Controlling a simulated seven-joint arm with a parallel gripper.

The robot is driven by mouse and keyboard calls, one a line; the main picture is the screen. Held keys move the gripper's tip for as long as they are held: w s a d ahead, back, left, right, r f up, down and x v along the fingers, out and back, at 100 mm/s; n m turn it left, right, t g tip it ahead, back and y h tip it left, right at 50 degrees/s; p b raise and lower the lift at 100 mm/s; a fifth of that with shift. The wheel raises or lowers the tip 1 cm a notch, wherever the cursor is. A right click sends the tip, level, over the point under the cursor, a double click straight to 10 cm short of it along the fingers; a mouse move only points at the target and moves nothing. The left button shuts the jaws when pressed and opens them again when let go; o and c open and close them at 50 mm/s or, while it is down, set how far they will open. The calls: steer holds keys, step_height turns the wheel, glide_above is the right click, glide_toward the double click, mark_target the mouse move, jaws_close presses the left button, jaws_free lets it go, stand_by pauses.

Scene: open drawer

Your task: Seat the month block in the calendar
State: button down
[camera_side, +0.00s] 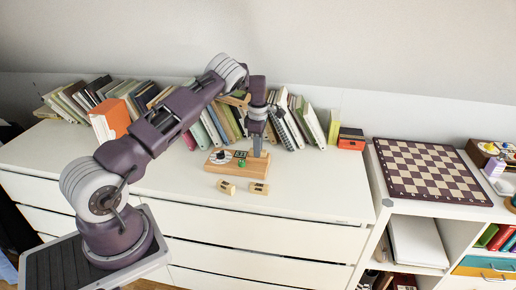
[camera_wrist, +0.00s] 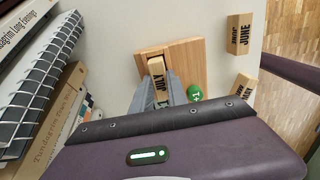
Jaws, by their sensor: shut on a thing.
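The calendar is a light wooden base (camera_side: 232,170) on the white dresser top. It also shows in the wrist view (camera_wrist: 188,58), with a long groove along its top. My gripper (camera_side: 257,152) is over the base's right part in the side view, pointing down. In the wrist view its grey fingers (camera_wrist: 171,90) are shut on a wooden month block (camera_wrist: 157,76) marked JULY. The block is over or in the groove; I cannot tell how deep it sits. In the side view the fingers hide it. A small green piece (camera_wrist: 195,92) is beside the fingers.
Two loose wooden blocks lie in front of the base: one left (camera_side: 226,187), one right (camera_side: 259,188). The wrist view shows a JUNE block (camera_wrist: 239,35). Books (camera_side: 292,125) line the back. A chessboard (camera_side: 430,170) is at right. The dresser's front left top is clear.

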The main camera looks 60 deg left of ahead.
steer(key=shift+f, duration=0.1)
steer(key=c, duration=1.3)
jaws_free()
steer(key=s+d+r+m+t, duration=0.1)
steer(key=d+r+m, duration=0.15)
steer(key=r, duration=0.65)
steer(key=s+d+r+m, duration=0.1)
steer(key=d+r, duration=0.2)
steer(key=r, duration=0.5)
steer(key=s+d+r+m+t, duration=0.1)
steer(key=s+d+r+m, duration=0.15)
steer(key=r, duration=0.65)
steer(key=s+d+r+m+t+h, duration=0.1)
steer(key=s+d+r+m, duration=0.55)
steer(key=s+d, duration=0.35)
steer(key=s+d+f+m+t, duration=0.1)
steer(key=s+d+m, duration=0.2)
steer(key=s, duration=0.3)
steer(key=s+d+m, duration=0.4)
steer(key=s+m, duration=0.2)
steer(key=s, duration=0.1)
steer(key=s+d+f+m+t+y, duration=0.1)
steer(key=s+d+m, duration=0.3)
steer(key=s+m, duration=0.1)
steer(key=shift+s+f+t, duration=0.3)
steer(key=shift+s+f, duration=0.05)
steer(key=shift+s, duration=0.55)
